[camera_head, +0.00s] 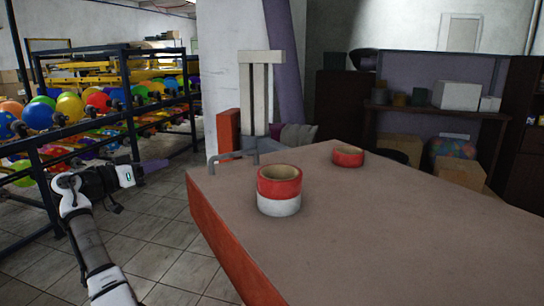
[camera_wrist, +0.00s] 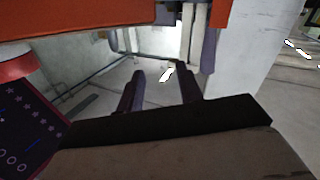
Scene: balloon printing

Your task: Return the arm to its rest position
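My arm reaches up at the left of the head view, beside the table and over the tiled floor. My gripper (camera_head: 156,165) is at its end, left of the table and apart from it. In the wrist view my gripper (camera_wrist: 162,72) has its two dark fingers spread with a clear gap. Only background and floor show between them, and it holds nothing. In the head view, the fingers are small and seen nearly side-on.
A brown-topped table (camera_head: 400,235) with orange sides fills the right. A red roll on a white one (camera_head: 279,190) and another red roll (camera_head: 347,157) lie on it. A dark rack (camera_head: 95,135) of colourful balloons stands at left. Tiled floor (camera_head: 165,235) is clear between.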

